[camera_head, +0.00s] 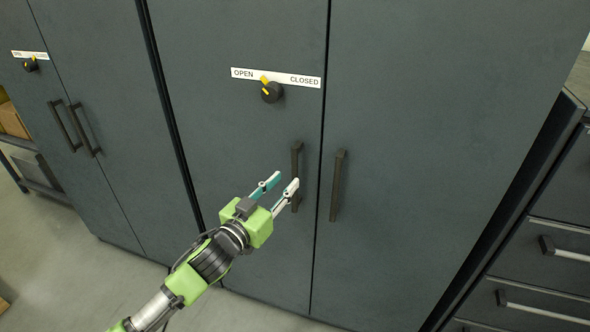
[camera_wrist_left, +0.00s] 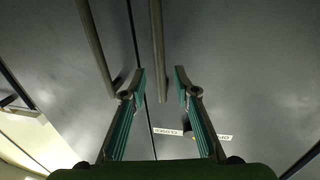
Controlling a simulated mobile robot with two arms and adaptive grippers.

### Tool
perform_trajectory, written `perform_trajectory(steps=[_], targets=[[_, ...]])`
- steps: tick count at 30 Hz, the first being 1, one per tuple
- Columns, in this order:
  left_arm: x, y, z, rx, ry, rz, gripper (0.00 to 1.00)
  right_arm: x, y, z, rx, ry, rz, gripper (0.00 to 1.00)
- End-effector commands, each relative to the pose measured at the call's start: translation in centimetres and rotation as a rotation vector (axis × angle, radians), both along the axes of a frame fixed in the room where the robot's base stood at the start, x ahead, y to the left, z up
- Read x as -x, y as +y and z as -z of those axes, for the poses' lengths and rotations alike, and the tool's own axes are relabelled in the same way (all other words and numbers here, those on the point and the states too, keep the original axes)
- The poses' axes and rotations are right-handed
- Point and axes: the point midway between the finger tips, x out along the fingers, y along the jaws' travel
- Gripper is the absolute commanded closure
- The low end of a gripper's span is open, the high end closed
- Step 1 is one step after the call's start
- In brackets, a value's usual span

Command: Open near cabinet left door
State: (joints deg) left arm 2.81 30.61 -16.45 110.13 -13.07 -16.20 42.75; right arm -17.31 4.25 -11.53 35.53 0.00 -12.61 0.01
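The near cabinet's left door (camera_head: 235,140) is dark grey and shut, flush with the right door (camera_head: 430,150). Its dark vertical bar handle (camera_head: 296,165) is close to the seam. A black knob (camera_head: 272,93) above it has its yellow mark turned toward OPEN on the label. My left gripper (camera_head: 279,184) is open at the handle's lower half. In the left wrist view the handle (camera_wrist_left: 157,45) lines up between the two spread fingertips (camera_wrist_left: 160,72); I cannot tell whether it is within their depth. My right gripper is not in view.
The right door's handle (camera_head: 338,185) stands just right of the seam and also shows in the left wrist view (camera_wrist_left: 97,50). Another cabinet (camera_head: 95,60) is at the left, drawers (camera_head: 550,250) at the right. Floor (camera_head: 215,312) is clear in front.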

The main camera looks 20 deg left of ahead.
Motion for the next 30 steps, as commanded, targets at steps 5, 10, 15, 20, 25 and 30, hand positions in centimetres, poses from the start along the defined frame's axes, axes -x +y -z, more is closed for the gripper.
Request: perform_trajectory(steps=[5,10,15,20,25,30], targets=[[-3.2,-0.8,-0.2,0.0,-0.002,0.0,0.72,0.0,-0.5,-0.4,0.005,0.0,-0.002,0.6],[-5.1,-1.2,-0.1,0.0,-0.001,0.0,0.72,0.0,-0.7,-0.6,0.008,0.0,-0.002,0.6],[-6.0,-1.4,0.0,0.0,0.0,0.0,0.72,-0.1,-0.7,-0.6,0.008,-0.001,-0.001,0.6],[-6.0,-1.5,0.0,0.0,0.001,0.0,0.72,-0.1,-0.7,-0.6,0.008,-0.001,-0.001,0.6],[-6.0,-1.4,0.0,0.0,0.0,0.0,0.88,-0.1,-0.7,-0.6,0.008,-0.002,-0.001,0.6],[-6.0,-1.4,0.0,0.0,0.0,0.0,1.0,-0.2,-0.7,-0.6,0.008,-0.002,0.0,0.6]])
